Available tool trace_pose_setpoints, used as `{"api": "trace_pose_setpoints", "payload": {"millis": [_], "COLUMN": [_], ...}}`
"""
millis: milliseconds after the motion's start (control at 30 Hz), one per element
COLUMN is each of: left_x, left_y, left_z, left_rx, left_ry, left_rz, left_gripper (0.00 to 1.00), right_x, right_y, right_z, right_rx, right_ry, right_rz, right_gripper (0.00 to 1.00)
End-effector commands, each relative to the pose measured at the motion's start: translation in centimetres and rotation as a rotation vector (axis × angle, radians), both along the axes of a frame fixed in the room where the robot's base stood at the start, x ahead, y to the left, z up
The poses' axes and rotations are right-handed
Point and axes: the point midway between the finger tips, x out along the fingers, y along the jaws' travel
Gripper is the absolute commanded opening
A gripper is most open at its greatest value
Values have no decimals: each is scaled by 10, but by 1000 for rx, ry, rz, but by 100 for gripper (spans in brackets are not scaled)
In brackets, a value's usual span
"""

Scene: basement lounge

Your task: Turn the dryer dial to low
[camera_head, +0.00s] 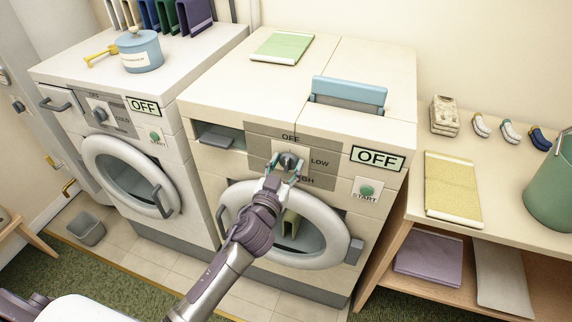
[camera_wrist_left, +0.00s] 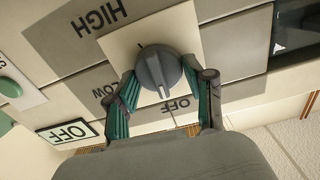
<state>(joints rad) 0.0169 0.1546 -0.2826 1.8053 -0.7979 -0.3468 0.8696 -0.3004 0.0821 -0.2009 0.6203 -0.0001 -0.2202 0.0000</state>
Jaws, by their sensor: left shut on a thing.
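The dryer dial (camera_head: 288,161) is a grey knob on the front panel of the right-hand white machine (camera_head: 224,98), with OFF above it, LOW to its right and HIGH below right. In the left wrist view the dial (camera_wrist_left: 158,70) shows upside down, and its white pointer mark faces the OFF label (camera_wrist_left: 178,104). My left gripper (camera_head: 284,170) reaches up to the panel and is shut on the dial. In the left wrist view its teal-padded fingers (camera_wrist_left: 163,92) lie on either side of the knob. My right gripper is not in view.
The display (camera_head: 377,158) reads OFF above a green start button (camera_head: 367,191). A round door (camera_head: 285,225) lies below the dial, behind my left arm. A second machine (camera_head: 110,120) stands to the left. A wooden shelf table (camera_head: 500,170) with towels stands to the right.

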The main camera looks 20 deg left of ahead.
Motion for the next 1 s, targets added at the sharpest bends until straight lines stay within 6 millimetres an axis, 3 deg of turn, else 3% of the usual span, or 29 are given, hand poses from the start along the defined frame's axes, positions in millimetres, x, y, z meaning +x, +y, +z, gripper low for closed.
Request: {"api": "trace_pose_setpoints", "payload": {"millis": [1000], "left_x": [0], "left_y": [-4], "left_z": [0], "left_rx": [889], "left_ry": [-34], "left_rz": [0], "left_gripper": [18], "right_x": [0], "right_y": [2], "right_z": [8], "right_rx": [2], "right_ry": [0], "right_rz": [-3], "right_gripper": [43]}}
